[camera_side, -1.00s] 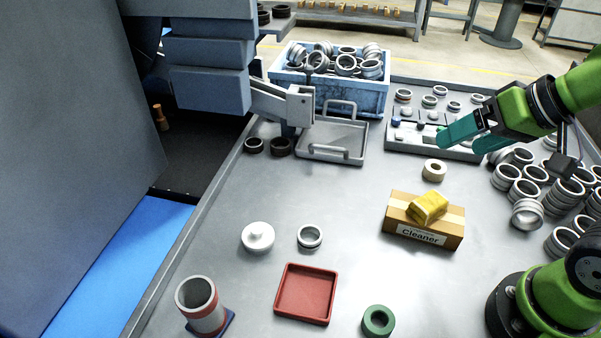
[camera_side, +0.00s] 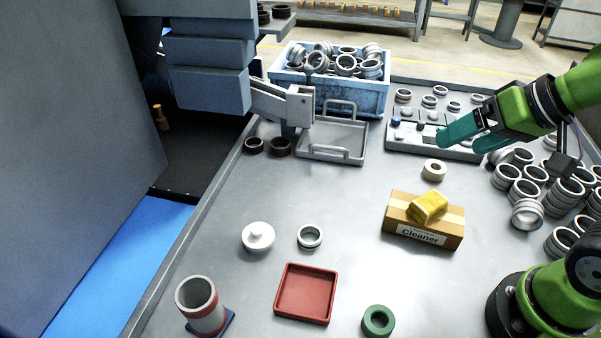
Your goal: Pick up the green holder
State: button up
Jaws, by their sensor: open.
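The green holder (camera_side: 378,321) is a thick green ring with a round dark opening. It lies on the table at the bottom of the view, right of the red tray. My gripper (camera_side: 462,142) has teal fingers and is at the upper right, above the near edge of the grey ring board. It is open and well away from the green holder. Nothing is visible between its fingers.
A red tray (camera_side: 306,294), a white lidded part (camera_side: 258,237) and a metal ring (camera_side: 309,237) are nearby. A Cleaner box (camera_side: 424,236) with a yellow sponge (camera_side: 428,206) sits mid-table. Several metal rings (camera_side: 527,214) crowd the right. A blue crate (camera_side: 345,95) stands behind.

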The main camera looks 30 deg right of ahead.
jog(key=a+f+n+g, duration=0.3)
jog(key=a+f+g, duration=0.1)
jog(key=a, duration=0.6)
jog(key=m+g+h, duration=0.2)
jog(key=m+g, duration=0.1)
jog(key=m, duration=0.2)
send_over(380, 319)
notch_tip(380, 319, down, 4)
notch_tip(380, 319, down, 16)
jog(key=shift+f, duration=0.1)
jog(key=shift+c, duration=0.5)
